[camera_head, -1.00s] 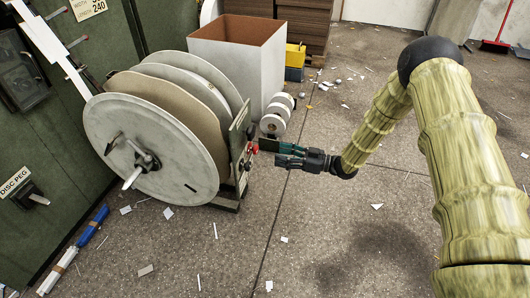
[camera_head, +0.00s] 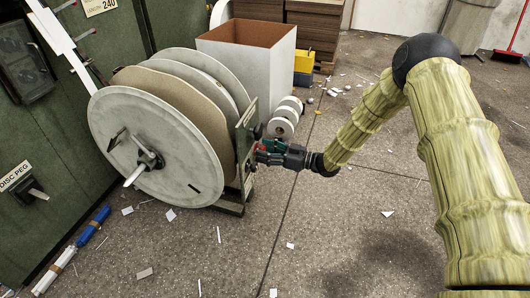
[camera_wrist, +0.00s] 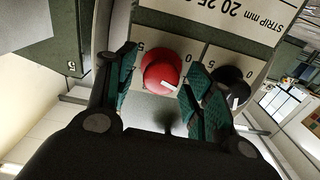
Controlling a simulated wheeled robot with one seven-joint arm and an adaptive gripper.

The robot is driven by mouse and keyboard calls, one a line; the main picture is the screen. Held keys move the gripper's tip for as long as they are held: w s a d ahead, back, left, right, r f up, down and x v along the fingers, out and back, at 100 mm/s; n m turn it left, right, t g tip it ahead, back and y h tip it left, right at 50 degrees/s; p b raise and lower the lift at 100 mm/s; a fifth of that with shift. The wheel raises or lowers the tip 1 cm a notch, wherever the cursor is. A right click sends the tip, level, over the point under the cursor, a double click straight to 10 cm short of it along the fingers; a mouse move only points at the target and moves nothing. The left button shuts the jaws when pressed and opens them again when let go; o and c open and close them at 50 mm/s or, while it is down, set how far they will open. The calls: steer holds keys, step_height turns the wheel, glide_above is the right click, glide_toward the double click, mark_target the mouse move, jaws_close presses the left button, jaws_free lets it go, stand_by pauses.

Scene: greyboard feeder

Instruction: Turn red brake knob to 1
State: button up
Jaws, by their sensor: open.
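The red brake knob (camera_wrist: 162,73) sits on a white panel (camera_wrist: 185,20) in the wrist view. My gripper (camera_wrist: 161,66) is open, with one green-padded finger on each side of the red knob. I cannot tell whether either pad touches it. In the head view my gripper (camera_head: 265,153) is at the panel edge beside the big reel (camera_head: 125,175), partly hiding the knob.
A black knob (camera_wrist: 232,88) with a white mark sits close beside the right finger. A printed "STRIP mm" scale is above it. In the head view, a white box (camera_head: 248,60) and small rolls (camera_head: 284,117) stand behind. Open floor with paper scraps lies in front.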

steer(key=shift+c, duration=0.3)
steer(key=c, duration=1)
steer(key=shift+o, duration=0.2)
steer(key=shift+r, duration=0.1)
steer(key=shift+r+p, duration=0.1)
steer(key=shift+p, duration=0.55)
steer(key=shift+n+p, duration=0.3)
steer(key=shift+p, duration=0.05)
steer(key=o, duration=1)
steer(key=shift+f, duration=0.2)
steer(key=shift+d, duration=0.1)
